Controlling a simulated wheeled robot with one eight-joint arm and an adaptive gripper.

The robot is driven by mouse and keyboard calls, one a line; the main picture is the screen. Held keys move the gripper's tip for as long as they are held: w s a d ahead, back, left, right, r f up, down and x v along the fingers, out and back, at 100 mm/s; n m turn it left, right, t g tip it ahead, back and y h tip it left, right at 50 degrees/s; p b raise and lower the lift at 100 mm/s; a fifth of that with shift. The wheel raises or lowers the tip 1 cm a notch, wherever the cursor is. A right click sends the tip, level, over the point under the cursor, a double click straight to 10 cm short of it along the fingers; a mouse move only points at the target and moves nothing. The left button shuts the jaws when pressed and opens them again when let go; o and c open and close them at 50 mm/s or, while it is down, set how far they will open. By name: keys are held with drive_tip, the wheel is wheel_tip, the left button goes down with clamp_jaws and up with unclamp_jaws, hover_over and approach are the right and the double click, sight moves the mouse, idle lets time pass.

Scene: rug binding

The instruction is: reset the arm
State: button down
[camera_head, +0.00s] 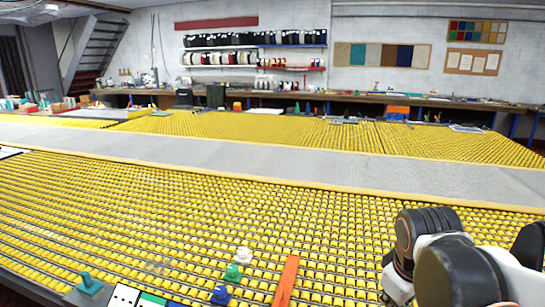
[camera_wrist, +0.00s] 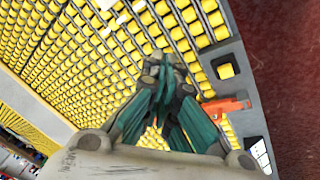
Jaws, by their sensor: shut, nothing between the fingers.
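My gripper (camera_wrist: 161,64) shows in the wrist view with its teal fingers together and nothing between them. It is over the yellow roller table (camera_wrist: 75,70), near the table's grey edge. In the head view my arm comes in at the lower right, and its fingers cannot be made out there. An orange bar (camera_head: 286,281) lies on the rollers to the left of my arm. An orange piece (camera_wrist: 226,106), likely the same bar, lies to the right of my fingers in the wrist view.
White (camera_head: 243,255), green (camera_head: 233,272) and blue (camera_head: 221,295) knobbed pieces stand at the table's front, left of the orange bar. A green-handled tool (camera_head: 88,284) is at the front left. A long grey strip (camera_head: 270,165) crosses the table. A cluttered workbench (camera_head: 330,97) lines the back wall.

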drive_tip(key=s+a+r+m+t+y, duration=0.1)
drive_tip(key=s+a+r+m+t, duration=0.1)
drive_tip(key=s+a+m, duration=0.3)
drive_tip(key=shift+s+r+m+t, duration=0.2)
drive_tip(key=shift+s+m+t, duration=0.1)
drive_tip(key=shift+s+t, duration=0.65)
drive_tip(key=shift+r, duration=0.15)
